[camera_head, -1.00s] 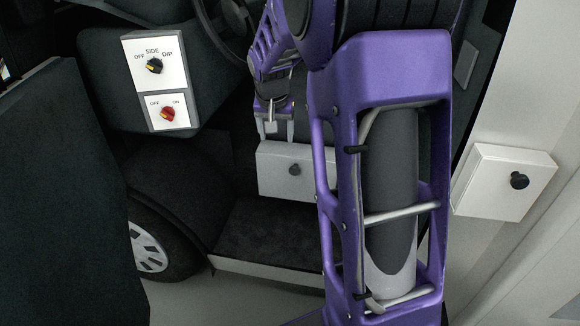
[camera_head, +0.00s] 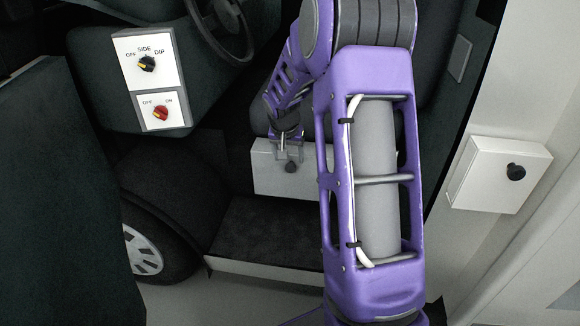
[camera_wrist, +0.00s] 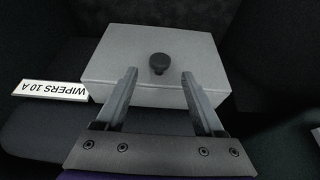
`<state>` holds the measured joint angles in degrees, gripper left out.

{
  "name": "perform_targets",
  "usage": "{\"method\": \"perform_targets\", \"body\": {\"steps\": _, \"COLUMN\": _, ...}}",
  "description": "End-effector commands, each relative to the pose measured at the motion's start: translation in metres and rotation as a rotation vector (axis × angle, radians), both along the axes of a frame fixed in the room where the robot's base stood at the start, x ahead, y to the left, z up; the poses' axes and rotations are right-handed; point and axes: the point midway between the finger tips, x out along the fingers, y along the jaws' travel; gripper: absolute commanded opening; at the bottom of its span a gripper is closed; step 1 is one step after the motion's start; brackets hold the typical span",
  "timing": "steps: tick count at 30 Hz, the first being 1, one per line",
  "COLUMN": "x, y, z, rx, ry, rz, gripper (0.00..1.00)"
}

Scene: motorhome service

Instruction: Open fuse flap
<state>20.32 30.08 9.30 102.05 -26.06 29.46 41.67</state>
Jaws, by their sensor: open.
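The fuse flap is a pale grey box front with a small black knob. In the head view the flap (camera_head: 265,178) sits below the seat, partly hidden by my arm, and its knob (camera_head: 291,167) shows just under my gripper (camera_head: 288,158). In the wrist view the flap (camera_wrist: 120,66) fills the upper middle, with the knob (camera_wrist: 158,64) standing up from it. My gripper (camera_wrist: 160,75) is open, its fingers on either side of and a little short of the knob. Nothing is between the fingers. The flap looks closed.
A label reading WIPERS 10 A (camera_wrist: 50,90) lies left of the flap. Another white box with a black knob (camera_head: 490,175) is on the right wall. A dark step (camera_head: 265,235) lies below.

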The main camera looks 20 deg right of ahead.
Motion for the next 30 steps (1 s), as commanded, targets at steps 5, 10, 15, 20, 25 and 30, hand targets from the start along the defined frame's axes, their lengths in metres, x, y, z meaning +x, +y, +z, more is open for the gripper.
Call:
{"method": "perform_targets", "body": {"steps": 5, "x": 0.010, "y": -0.007, "z": -0.032, "rx": 0.000, "ry": 0.002, "rz": 0.000, "gripper": 0.70}}
{"method": "perform_targets", "body": {"steps": 10, "x": 0.016, "y": -0.011, "z": -0.047, "rx": 0.000, "ry": 0.000, "rz": 0.000, "gripper": 0.70}}
{"method": "perform_targets", "body": {"steps": 15, "x": 0.018, "y": -0.012, "z": -0.051, "rx": -0.001, "ry": -0.001, "rz": 0.001, "gripper": 0.70}}
{"method": "perform_targets", "body": {"steps": 20, "x": 0.018, "y": -0.012, "z": -0.051, "rx": -0.001, "ry": -0.001, "rz": 0.000, "gripper": 0.70}}
{"method": "perform_targets", "body": {"steps": 25, "x": 0.018, "y": -0.012, "z": -0.051, "rx": -0.001, "ry": -0.001, "rz": 0.000, "gripper": 0.47}}
{"method": "perform_targets", "body": {"steps": 30, "x": 0.018, "y": -0.012, "z": -0.051, "rx": -0.001, "ry": -0.001, "rz": 0.000, "gripper": 0.16}}
